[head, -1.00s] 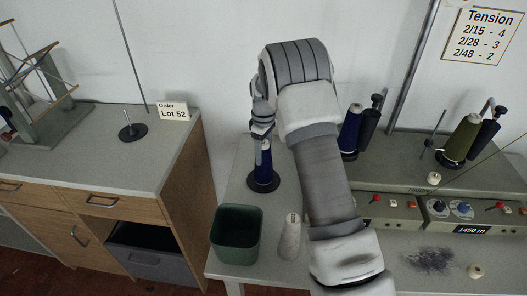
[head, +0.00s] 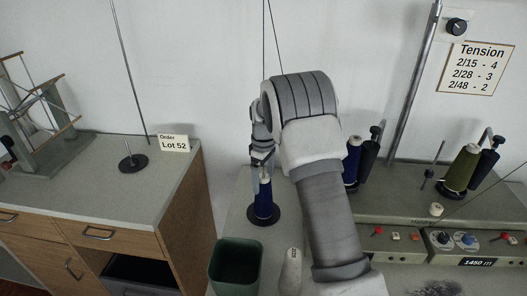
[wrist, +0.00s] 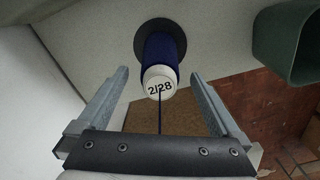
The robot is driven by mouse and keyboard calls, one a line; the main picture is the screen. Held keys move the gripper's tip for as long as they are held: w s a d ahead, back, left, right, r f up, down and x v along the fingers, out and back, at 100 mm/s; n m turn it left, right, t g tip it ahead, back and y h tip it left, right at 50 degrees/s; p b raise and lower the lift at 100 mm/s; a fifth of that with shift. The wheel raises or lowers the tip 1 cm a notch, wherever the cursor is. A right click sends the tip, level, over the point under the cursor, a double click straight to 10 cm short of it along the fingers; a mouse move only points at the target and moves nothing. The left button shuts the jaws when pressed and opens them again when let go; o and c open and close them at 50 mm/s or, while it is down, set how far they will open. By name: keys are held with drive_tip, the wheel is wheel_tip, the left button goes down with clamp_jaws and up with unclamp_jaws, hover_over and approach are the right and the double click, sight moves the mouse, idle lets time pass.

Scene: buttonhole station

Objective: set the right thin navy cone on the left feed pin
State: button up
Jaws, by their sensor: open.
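A navy cone (head: 263,204) stands upright on a round black base (head: 263,217) on the table below my gripper. In the wrist view its white top (wrist: 160,80) reads 2/28, and a thin dark line runs from it toward my gripper. My gripper (head: 262,172) is open just above the cone; in the wrist view its fingers (wrist: 160,73) are either side of the white top, with gaps. A second navy cone (head: 352,162) stands by the machine, partly hidden by my arm. A bare pin on a black base (head: 130,161) stands on the left bench.
A green bin (head: 236,262) and a pale grey cone (head: 291,270) stand in front of the navy cone. An olive cone (head: 460,168) and dark cones stand on the machine (head: 400,205) at right. A Lot 52 card (head: 174,143) is on the left bench.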

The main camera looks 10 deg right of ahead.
wheel_tip(320, 180, up, 14)
drive_tip(key=shift+p, duration=0.35)
drive_tip(key=shift+r, duration=0.1)
drive_tip(key=s+r+m+t, duration=0.25)
drive_tip(key=s+r, duration=0.35)
drive_tip(key=s, duration=0.3)
drive_tip(key=s+r+m+t, duration=0.1)
drive_tip(key=s+r+m, duration=0.2)
drive_tip(key=s+r, duration=0.5)
drive_tip(key=s+f+m+t, duration=0.1)
drive_tip(key=s+f+m, duration=0.1)
drive_tip(key=s, duration=0.7)
drive_tip(key=s+f+m+t, duration=0.1)
drive_tip(key=s+f+m, duration=0.1)
drive_tip(key=s, duration=0.7)
drive_tip(key=shift+s+f, duration=0.4)
drive_tip(key=shift+f, duration=0.15)
